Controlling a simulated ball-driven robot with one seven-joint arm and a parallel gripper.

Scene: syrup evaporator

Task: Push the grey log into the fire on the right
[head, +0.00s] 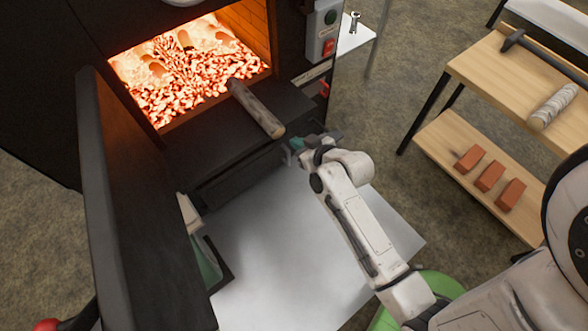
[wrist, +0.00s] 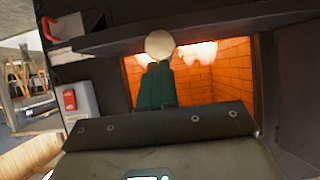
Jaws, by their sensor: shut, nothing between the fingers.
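The grey log (head: 255,108) lies on the dark ledge (head: 215,138) in front of the firebox. Its far end is at the right part of the fire opening, and its near end points towards me. In the wrist view its pale round end (wrist: 160,44) faces me. The fire (head: 190,70) is a bed of glowing embers with several logs in it. My gripper (head: 292,150) is shut and empty, just off the log's near end. Its green fingers (wrist: 155,84) point at that end in the wrist view; I cannot tell whether they touch it.
The open furnace door (head: 135,190) stands at the left. A control box (head: 323,30) with a red switch is right of the opening. A wooden shelf (head: 500,75) at the right holds a hammer (head: 512,41), another log (head: 553,107) and bricks (head: 489,176). A metal floor plate (head: 285,250) lies in front.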

